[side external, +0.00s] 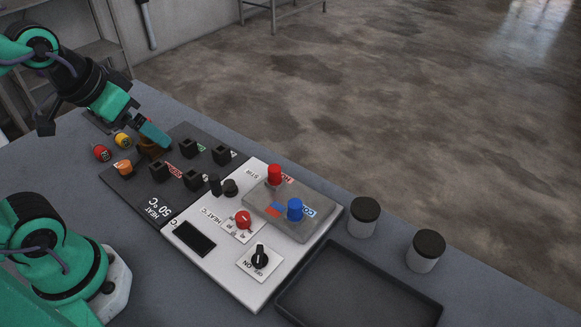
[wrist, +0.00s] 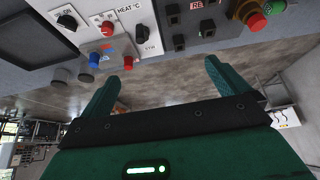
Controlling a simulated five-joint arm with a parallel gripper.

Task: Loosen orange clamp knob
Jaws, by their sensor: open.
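The orange knob (side external: 124,167) sits on the black panel (side external: 150,205) near its left edge, in the side external view. A brown piece (side external: 148,147) stands behind it to the right, partly hidden by my gripper. My gripper (side external: 158,138) is above the back of the black panel, up and to the right of the orange knob, and apart from it. In the wrist view my gripper (wrist: 170,61) shows two teal fingers spread wide with nothing between them.
A red button (side external: 102,153) and a yellow button (side external: 123,141) stand close behind the orange knob. Several black switches (side external: 194,180) rise from the black panel. A white panel (side external: 215,262) with red and blue knobs lies right of it. An empty black tray (side external: 350,290) is at front right.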

